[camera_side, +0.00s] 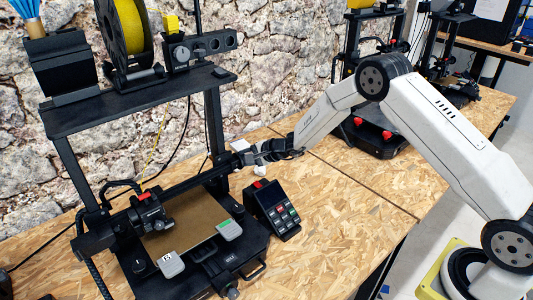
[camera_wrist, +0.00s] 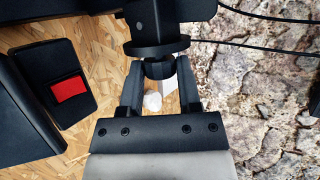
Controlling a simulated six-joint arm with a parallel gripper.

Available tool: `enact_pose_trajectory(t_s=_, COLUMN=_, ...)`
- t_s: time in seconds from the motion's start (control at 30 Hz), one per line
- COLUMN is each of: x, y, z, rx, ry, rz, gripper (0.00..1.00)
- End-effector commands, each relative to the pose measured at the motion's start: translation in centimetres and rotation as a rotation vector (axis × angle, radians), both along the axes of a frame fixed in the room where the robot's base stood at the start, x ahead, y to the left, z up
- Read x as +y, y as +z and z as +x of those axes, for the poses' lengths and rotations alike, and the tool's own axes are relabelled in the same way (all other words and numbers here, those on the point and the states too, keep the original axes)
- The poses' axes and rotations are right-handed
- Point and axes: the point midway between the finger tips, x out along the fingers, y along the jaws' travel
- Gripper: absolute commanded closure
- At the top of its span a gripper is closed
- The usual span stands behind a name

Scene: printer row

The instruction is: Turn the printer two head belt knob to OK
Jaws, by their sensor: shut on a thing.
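The near printer's black gantry beam (camera_side: 190,180) runs across its frame, and my gripper (camera_side: 247,156) is at its right end. In the wrist view, a round black knob (camera_wrist: 157,48) is on the dark beam end. My gripper (camera_wrist: 160,74) is shut on the knob's narrower lower part, one finger on each side. The side view is too small to show the knob clearly. I cannot see an OK mark or the knob's pointer, so its setting cannot be told.
A black control box (camera_side: 273,208) with a screen and buttons stands just below my gripper. A black piece with a red switch (camera_wrist: 70,90) is at the wrist view's left. The stone wall (camera_wrist: 265,90) is close on the right. Another printer (camera_side: 370,125) stands farther back.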

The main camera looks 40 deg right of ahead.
Motion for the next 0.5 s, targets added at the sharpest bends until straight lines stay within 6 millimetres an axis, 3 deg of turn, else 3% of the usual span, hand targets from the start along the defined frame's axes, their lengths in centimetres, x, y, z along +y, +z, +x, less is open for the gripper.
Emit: enact_pose_trajectory(t_s=0.5, x=-0.07, y=-0.47, z=-0.22, rx=-0.201, ry=-0.001, rz=-0.001, gripper=1.00)
